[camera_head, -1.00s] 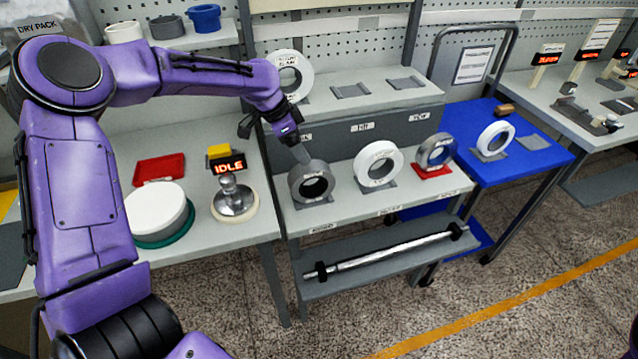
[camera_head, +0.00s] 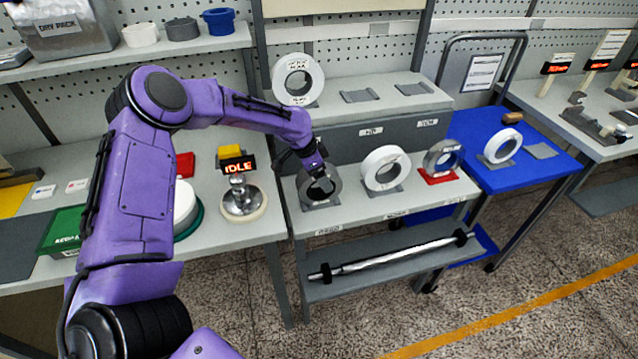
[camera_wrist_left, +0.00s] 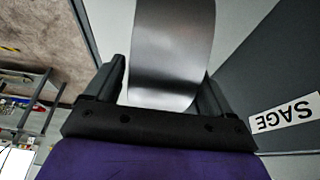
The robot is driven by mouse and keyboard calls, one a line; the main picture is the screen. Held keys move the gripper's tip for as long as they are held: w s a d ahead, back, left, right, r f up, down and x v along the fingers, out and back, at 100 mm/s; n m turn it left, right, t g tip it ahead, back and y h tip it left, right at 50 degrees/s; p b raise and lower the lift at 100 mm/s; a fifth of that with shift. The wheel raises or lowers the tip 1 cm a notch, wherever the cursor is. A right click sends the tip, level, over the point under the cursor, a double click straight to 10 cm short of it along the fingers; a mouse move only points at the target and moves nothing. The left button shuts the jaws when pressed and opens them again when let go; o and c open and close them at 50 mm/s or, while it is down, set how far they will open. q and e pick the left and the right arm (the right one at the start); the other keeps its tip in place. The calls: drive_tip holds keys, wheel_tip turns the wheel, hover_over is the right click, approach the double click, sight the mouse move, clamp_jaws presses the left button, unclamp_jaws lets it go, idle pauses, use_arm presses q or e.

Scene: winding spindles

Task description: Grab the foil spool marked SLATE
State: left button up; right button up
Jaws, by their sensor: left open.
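A dark grey metallic spool (camera_head: 305,192) stands upright at the left end of the lower shelf. My left gripper (camera_head: 318,172) is over its top, partly hiding it. In the left wrist view the grey spool (camera_wrist_left: 172,45) lies between the open fingers of my left gripper (camera_wrist_left: 162,88); whether they touch it is unclear. No SLATE mark is readable on any spool. A tag reading SAGE (camera_wrist_left: 286,115) shows on a dark panel beside the gripper in the left wrist view. My right gripper is out of view.
A white spool (camera_head: 386,168) and a grey-blue spool on a red pad (camera_head: 441,158) stand to the right. Another white spool (camera_head: 298,80) stands on the upper shelf. A silver bar (camera_head: 390,256) lies on the rack below. A station reading IDLE (camera_head: 239,167) is at left.

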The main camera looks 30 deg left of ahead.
use_arm(q)
drive_tip(key=shift+s+r, duration=0.1)
clamp_jaws()
drive_tip(key=shift+r, duration=0.1)
